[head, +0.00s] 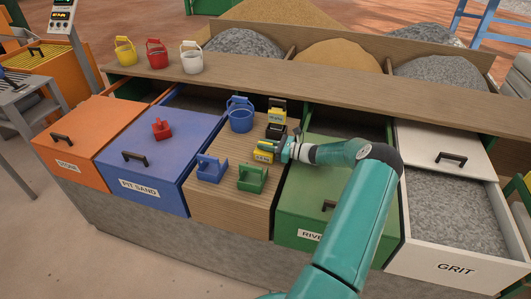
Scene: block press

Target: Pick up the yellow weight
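A small yellow weight (263,156) with a pale label sits on the slatted wooden top (229,180) between the blue and green drawer boxes. My gripper (271,147) reaches in from the right, with its fingertips over or at this weight and partly covering it. The fingers are too small to tell whether they are open or shut on it.
A blue bucket (241,119), a blue handled block (211,169) and a green handled block (252,180) stand close by. A red block (161,129) sits on the blue box. Yellow, red and white buckets line the shelf (330,83). The grit drawer (453,215) is open.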

